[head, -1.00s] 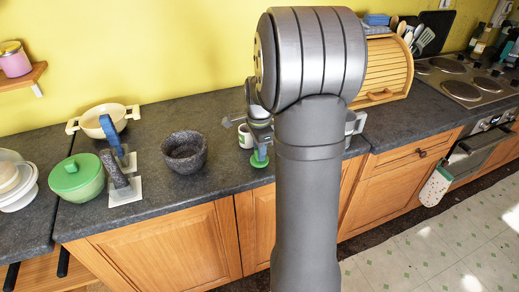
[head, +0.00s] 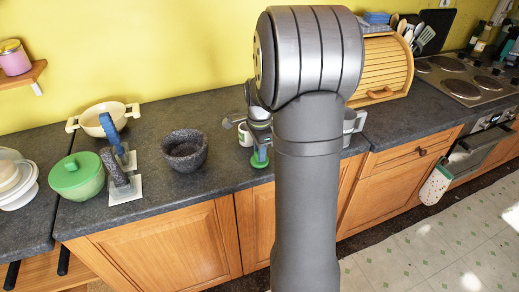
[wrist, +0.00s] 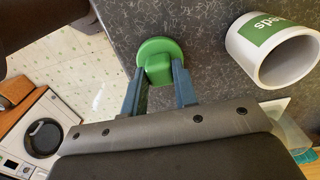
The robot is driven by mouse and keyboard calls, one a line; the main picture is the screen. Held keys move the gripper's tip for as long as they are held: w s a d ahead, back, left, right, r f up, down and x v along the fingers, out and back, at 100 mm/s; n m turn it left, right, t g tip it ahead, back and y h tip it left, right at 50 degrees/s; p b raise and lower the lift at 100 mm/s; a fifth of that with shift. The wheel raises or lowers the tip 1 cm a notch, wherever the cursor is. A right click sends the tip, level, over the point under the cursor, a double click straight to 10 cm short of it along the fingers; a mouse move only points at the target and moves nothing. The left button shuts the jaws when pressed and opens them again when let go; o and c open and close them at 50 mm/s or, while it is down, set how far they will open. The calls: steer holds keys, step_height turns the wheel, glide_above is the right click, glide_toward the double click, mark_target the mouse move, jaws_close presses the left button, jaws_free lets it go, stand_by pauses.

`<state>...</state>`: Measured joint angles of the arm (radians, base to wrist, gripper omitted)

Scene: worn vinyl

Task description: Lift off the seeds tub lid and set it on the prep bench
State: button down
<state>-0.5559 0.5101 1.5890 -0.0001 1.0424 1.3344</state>
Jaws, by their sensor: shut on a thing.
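The green lid (wrist: 160,60) is a round disc with a block-shaped knob. My gripper (wrist: 157,80) is shut on the knob, one finger on each side. In the head view the lid (head: 261,160) shows below my gripper (head: 261,148), near the front edge of the counter. I cannot tell if it touches the surface. The seeds tub (wrist: 284,60) is a white cylinder with a green label, standing open beside the lid, apart from it. In the head view the tub (head: 245,136) is partly hidden by my gripper.
A dark stone mortar (head: 184,152) stands left of my gripper. A green lidded pot (head: 77,178), a cream pan (head: 92,122) and upright tools on white bases are further left. A wooden bread bin (head: 383,68) stands at the back right. The dark counter (head: 215,185) has bare room around the mortar.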

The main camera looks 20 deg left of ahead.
steer(key=shift+f, duration=0.1)
steer(key=c, duration=1.1)
jaws_free()
steer(key=shift+o, duration=0.2)
steer(key=shift+r, duration=4)
step_height(320, 180, up, 18)
steer(key=shift+f, duration=0.25)
steer(key=shift+f, duration=0.1)
step_height(320, 180, down, 17)
steer(key=shift+f, duration=0.2)
